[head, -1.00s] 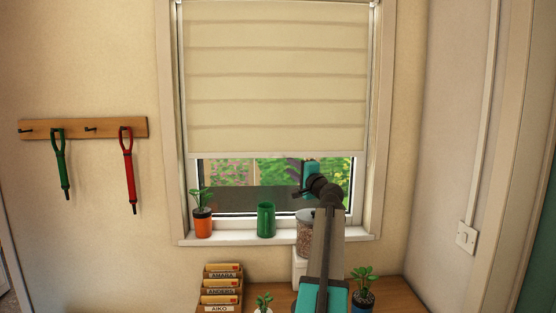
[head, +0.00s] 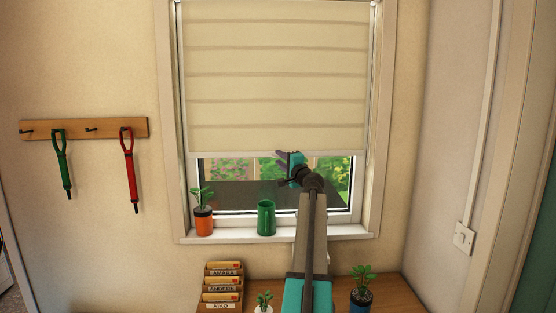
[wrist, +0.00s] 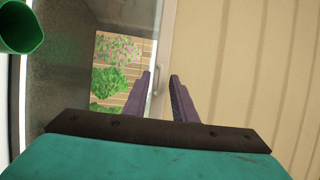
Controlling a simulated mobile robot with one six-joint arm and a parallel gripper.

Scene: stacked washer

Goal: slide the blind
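The cream roman blind (head: 275,75) covers the upper part of the window, and its pale bottom bar (head: 230,154) hangs level above the open lower pane. My gripper (head: 283,156) is at the bottom bar, right of the blind's middle. In the wrist view the blind (wrist: 250,60) fills the right side, with its bottom edge running up the picture. The two dark fingers of my gripper (wrist: 160,74) stand apart there, one on each side of that edge. A small pale tab (wrist: 157,84) shows between them. I cannot tell whether they touch it.
The sill (head: 330,233) holds an orange potted plant (head: 203,221) and a green cup (head: 266,218), below my arm's left. Below are a wooden top with name-labelled boxes (head: 223,288) and a blue-potted plant (head: 361,298).

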